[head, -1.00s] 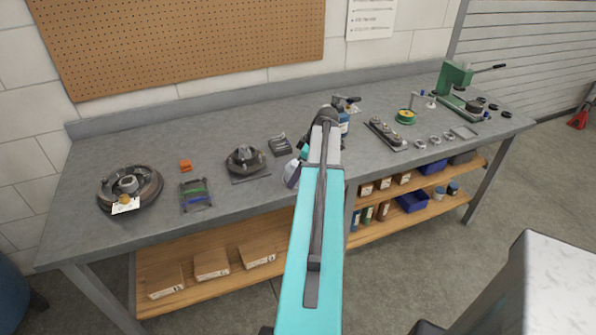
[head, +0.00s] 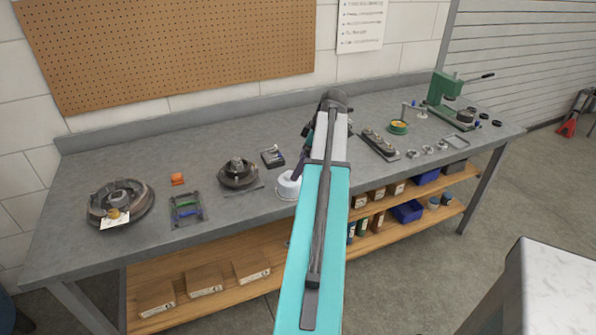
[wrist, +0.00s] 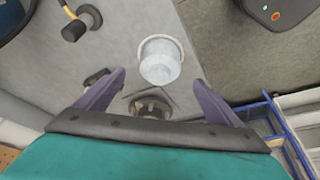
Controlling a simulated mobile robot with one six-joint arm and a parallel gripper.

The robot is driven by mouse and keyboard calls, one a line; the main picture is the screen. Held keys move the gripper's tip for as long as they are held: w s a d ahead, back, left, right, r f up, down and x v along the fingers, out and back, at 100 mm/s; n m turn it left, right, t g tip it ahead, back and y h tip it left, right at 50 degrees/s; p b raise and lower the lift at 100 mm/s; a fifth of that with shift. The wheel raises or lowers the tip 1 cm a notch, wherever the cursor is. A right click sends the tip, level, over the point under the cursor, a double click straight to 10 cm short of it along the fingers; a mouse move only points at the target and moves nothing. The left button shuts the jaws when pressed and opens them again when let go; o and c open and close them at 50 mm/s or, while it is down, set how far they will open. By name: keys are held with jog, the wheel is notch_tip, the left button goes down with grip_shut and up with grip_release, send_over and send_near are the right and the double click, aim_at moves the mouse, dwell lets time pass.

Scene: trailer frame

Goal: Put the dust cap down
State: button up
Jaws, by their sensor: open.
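My gripper (wrist: 160,85) is open, with its two purple fingers wide apart and nothing held between them. In the head view one purple finger (head: 300,164) shows beside my forearm, just above a round white tub (head: 289,186) near the bench's front edge. The wrist view shows the same tub (wrist: 160,62) just beyond the fingertips, apart from both. A small gold round piece (head: 113,213) sits on the large hub and disc (head: 136,196) at the far left, beside a white tag. I cannot tell whether it is the dust cap. My forearm hides part of the bench.
The front strip left of my arm is mostly clear.

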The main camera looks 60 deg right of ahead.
jog(key=shift+v, duration=1)
